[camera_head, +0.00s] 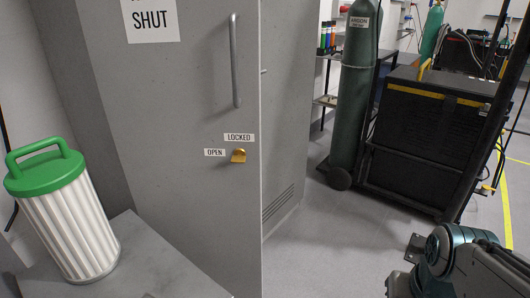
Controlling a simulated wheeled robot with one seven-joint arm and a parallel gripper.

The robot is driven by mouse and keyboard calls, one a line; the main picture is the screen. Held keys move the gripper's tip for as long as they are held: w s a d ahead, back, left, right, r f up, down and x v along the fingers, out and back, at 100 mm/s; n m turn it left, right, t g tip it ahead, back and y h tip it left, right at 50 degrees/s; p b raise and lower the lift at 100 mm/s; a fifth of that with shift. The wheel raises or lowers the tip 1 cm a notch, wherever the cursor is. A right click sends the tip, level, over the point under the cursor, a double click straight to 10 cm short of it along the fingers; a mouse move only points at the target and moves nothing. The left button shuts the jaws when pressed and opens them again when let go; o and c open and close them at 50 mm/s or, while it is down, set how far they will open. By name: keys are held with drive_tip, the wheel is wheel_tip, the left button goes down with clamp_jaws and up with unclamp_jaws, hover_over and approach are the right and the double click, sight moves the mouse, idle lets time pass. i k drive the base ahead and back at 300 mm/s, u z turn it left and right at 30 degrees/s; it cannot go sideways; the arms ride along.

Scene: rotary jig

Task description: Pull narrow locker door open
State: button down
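A grey locker door (190,100) fills the left middle of the head view. It has a vertical metal bar handle (235,60) near its right edge and a white sign (151,20) reading SHUT. Below the handle is a small brass turn knob (238,156). A LOCKED label (239,138) is above the knob and an OPEN label (215,152) is to its left. I cannot tell clearly which label the knob points to. Part of my arm shows at the lower right, well away from the handle. My gripper's fingertips are not visible.
A white ribbed canister (75,225) with a green handled lid stands on a grey surface (165,262) before the door. A vented grey panel (288,110) adjoins the door's right edge. Beyond stand a green argon cylinder (355,90) and a black machine cart (420,135). Floor (335,240) is clear between.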

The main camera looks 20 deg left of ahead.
sight(178, 82)
drive_tip(key=u, duration=0.5)
drive_tip(key=k, duration=1.15)
drive_tip(key=z, duration=0.2)
drive_tip(key=i, duration=0.6)
drive_tip(key=z, duration=0.7)
drive_tip(key=i, duration=0.65)
drive_tip(key=u, duration=0.75)
drive_tip(key=i, duration=0.7)
drive_tip(key=u, duration=0.8)
